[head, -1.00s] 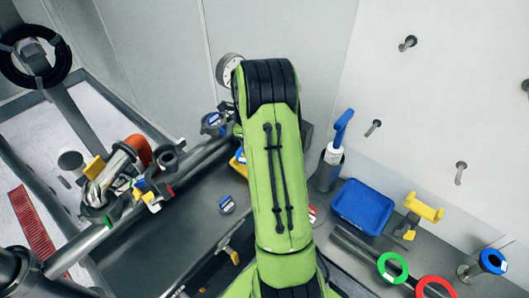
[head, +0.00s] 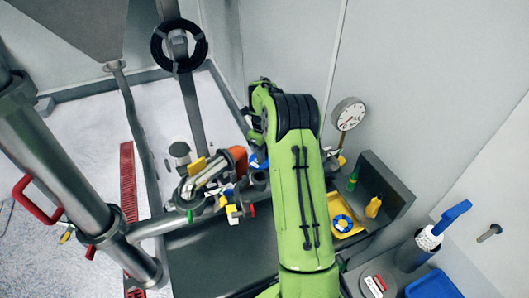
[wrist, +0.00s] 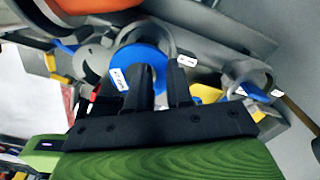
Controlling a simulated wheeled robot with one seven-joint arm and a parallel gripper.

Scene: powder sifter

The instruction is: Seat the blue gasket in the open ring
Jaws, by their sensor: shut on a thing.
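The blue gasket (wrist: 143,55), a flat disc with a white label, is at my gripper (wrist: 158,74) in the wrist view. The black fingers are shut on it and cover its lower part. A grey metal ring (wrist: 168,36) curves just behind and above the gasket; I cannot tell whether they touch or whether this is the open ring. In the head view a blue piece (head: 259,161) shows at the pipe fittings, left of my green arm. My gripper's fingers are hidden behind the arm there.
Pipe fittings with coloured tags (head: 212,187) crowd the left of my arm. A yellow tray (head: 346,232) with a blue-and-white ring and a dial gauge (head: 349,114) are to the right. Another grey ring clamp (wrist: 246,76) is at right in the wrist view. A steel column stands far left.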

